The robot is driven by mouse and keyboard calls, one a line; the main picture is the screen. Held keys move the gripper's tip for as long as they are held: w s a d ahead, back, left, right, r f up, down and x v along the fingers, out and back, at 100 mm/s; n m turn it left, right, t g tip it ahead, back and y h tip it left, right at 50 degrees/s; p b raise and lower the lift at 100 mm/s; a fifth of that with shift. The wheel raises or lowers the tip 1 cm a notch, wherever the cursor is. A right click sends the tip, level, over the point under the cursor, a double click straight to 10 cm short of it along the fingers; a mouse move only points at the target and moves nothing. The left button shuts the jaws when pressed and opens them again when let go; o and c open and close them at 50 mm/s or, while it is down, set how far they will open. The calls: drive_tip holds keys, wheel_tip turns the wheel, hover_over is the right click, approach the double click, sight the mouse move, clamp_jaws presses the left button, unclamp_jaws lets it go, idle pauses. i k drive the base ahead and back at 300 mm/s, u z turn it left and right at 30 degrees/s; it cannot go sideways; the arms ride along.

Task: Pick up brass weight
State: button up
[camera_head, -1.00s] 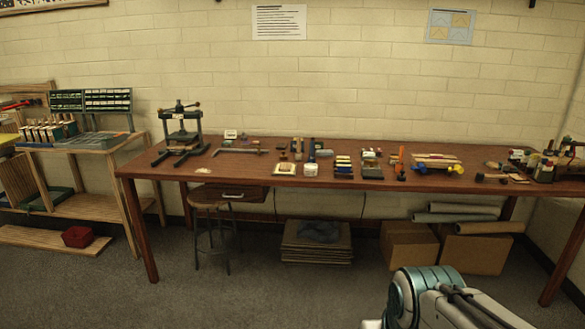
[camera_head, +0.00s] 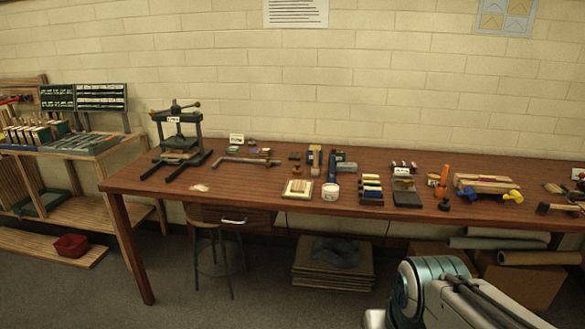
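A long reddish-brown table (camera_head: 120,178) stands against the wall, covered with small tools. I cannot pick out the brass weight with certainty, as the small items are too tiny at this distance. Several small pieces lie near a white card (camera_head: 236,139) left of the middle, and a few dark ones stand near the blue item (camera_head: 345,167). My arm shows at the lower right, in front of the table and apart from it. My gripper is out of view.
A black press (camera_head: 178,135) stands on the table's left part. A white jar (camera_head: 330,191), an orange-handled tool (camera_head: 443,180) and a wooden block clamp (camera_head: 486,184) stand along it. A stool (camera_head: 210,225) and boards (camera_head: 333,275) are underneath. The floor in front is clear at left.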

sight(297, 171)
drive_tip(key=u, duration=0.7)
drive_tip(key=i, duration=2.1)
drive_tip(key=z, duration=0.65)
drive_tip(key=i, duration=0.7)
drive_tip(key=z, duration=0.3)
